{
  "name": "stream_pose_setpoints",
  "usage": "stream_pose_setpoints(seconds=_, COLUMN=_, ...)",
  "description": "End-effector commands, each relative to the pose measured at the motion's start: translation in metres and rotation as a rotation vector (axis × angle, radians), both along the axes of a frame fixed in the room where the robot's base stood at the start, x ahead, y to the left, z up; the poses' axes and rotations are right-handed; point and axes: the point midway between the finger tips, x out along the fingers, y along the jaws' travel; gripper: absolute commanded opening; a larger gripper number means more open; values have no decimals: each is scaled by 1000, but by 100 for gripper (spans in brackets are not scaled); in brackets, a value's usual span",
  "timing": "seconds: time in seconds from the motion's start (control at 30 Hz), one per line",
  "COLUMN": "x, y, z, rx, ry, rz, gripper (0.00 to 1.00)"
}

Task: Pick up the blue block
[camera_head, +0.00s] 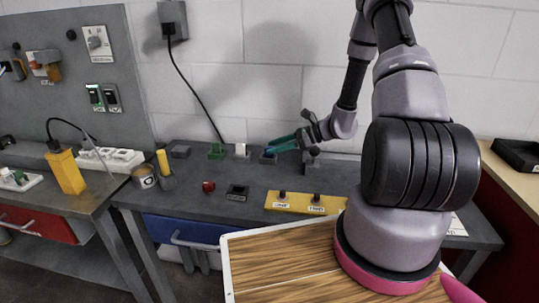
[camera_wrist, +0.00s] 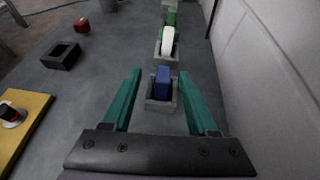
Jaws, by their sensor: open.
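The blue block (camera_wrist: 162,82) stands in a small grey holder (camera_wrist: 160,105) on the dark table, seen in the wrist view. My gripper (camera_wrist: 161,75) is open, with one teal finger to the left of the block and one to the right, both apart from it. In the head view my gripper (camera_head: 280,145) is at the back of the table, and the block (camera_head: 269,152) shows only in part below the teal fingers.
A white block (camera_wrist: 167,40) and a green block (camera_wrist: 171,18) stand in holders in line beyond the blue one. An empty dark holder (camera_wrist: 61,55) and a red object (camera_wrist: 82,25) lie left. A yellow control box (camera_head: 305,203) is in front. The wall (camera_wrist: 265,80) runs close on the right in the wrist view.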

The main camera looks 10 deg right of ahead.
Motion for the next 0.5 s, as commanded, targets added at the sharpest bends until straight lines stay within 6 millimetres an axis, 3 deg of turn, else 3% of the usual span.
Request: stream_pose_setpoints(seconds=0.5, x=20, y=46, z=-24, rx=-2, ry=-2, rz=2, gripper=59)
